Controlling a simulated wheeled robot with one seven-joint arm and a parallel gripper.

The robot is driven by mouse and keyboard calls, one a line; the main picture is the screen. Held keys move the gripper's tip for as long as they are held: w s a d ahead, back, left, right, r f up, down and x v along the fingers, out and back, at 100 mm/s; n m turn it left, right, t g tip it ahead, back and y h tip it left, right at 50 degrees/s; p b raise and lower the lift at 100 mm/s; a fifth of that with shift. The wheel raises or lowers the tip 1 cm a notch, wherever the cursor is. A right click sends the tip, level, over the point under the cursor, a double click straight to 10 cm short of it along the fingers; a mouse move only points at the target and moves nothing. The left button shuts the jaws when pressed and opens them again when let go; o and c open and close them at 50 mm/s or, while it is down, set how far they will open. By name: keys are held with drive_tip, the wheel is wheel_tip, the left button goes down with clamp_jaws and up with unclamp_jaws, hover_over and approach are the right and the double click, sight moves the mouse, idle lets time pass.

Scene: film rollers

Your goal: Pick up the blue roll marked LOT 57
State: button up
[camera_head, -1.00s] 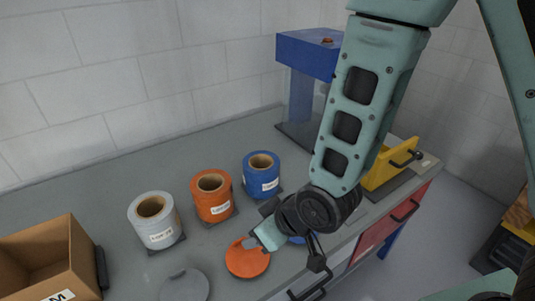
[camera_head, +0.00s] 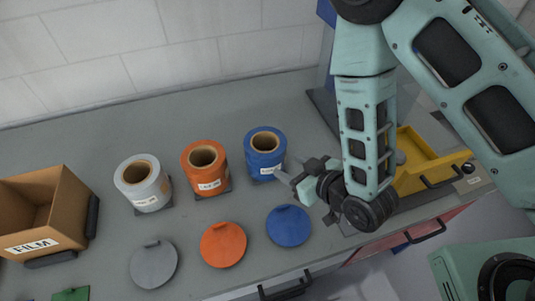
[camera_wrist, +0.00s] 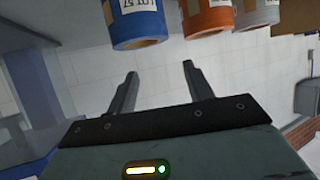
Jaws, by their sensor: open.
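The blue roll (camera_head: 264,153) stands upright on a dark pad on the counter, the rightmost of a row of three. Its label reads LOT 57 in the wrist view (camera_wrist: 138,24), where it hangs at the top of the picture, beyond my fingertips. My gripper (camera_head: 290,178) is just right of and in front of the blue roll, its fingers pointing left towards it. The wrist view shows the two fingers (camera_wrist: 160,72) apart with nothing between them.
The orange roll (camera_head: 205,168) and grey roll (camera_head: 142,184) stand left of the blue roll. Grey (camera_head: 154,265), orange (camera_head: 223,245) and blue (camera_head: 289,226) discs lie in front. A cardboard box marked FILM (camera_head: 70,205) is far left; a yellow tray (camera_head: 420,170) is right.

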sight(256, 152)
drive_tip(key=shift+b+x, duration=1.15)
drive_tip(key=shift+x, duration=6.85)
drive_tip(key=shift+s+f, duration=0.1)
clamp_jaws()
drive_tip(key=shift+f, duration=0.1)
